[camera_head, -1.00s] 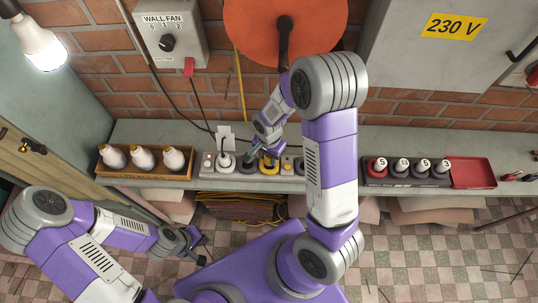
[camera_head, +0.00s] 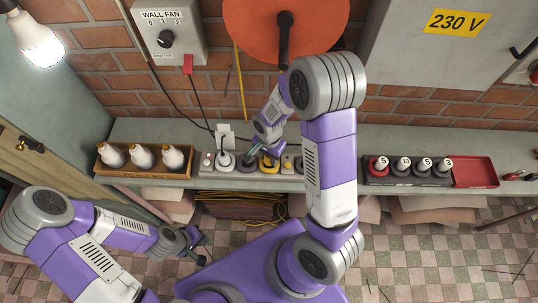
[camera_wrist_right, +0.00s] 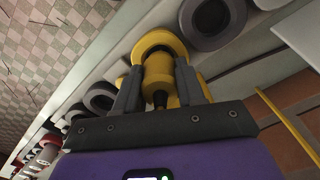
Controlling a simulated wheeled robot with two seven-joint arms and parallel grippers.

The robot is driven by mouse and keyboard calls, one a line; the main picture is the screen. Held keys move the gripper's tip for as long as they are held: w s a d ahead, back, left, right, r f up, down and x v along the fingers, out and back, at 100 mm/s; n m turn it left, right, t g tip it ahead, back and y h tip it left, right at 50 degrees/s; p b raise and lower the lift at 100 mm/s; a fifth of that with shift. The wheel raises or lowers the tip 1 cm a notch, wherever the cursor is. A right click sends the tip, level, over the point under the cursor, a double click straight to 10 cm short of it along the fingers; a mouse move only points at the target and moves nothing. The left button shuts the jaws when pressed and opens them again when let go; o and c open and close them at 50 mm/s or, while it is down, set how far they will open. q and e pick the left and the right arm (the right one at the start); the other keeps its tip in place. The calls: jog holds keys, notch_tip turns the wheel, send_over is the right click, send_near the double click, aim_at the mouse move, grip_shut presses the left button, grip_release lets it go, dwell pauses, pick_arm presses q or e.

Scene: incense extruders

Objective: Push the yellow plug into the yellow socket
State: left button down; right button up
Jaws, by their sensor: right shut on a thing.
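The yellow socket (camera_head: 269,168) is in the grey strip on the bench in the head view. In the right wrist view it shows as a thick yellow ring (camera_wrist_right: 152,42). The yellow plug (camera_wrist_right: 158,72) lines up with that ring, its front against or inside it; I cannot tell how deep it sits. My right gripper (camera_wrist_right: 160,93) is shut on the plug, one finger on each side; in the head view it (camera_head: 262,153) is small and partly hides the plug. My left gripper (camera_head: 197,243) is open and empty, low in front of the bench.
Grey round sockets (camera_wrist_right: 212,20) flank the yellow one. A white plug (camera_head: 225,160) stands in the strip to the left.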

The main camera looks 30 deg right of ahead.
jog(key=shift+f+b, duration=0.7)
jog(key=shift+f, duration=0.2)
jog(key=o, duration=1.1)
notch_tip(320, 180, up, 8)
jog(key=shift+f+p, duration=0.2)
jog(key=shift+p, duration=0.7)
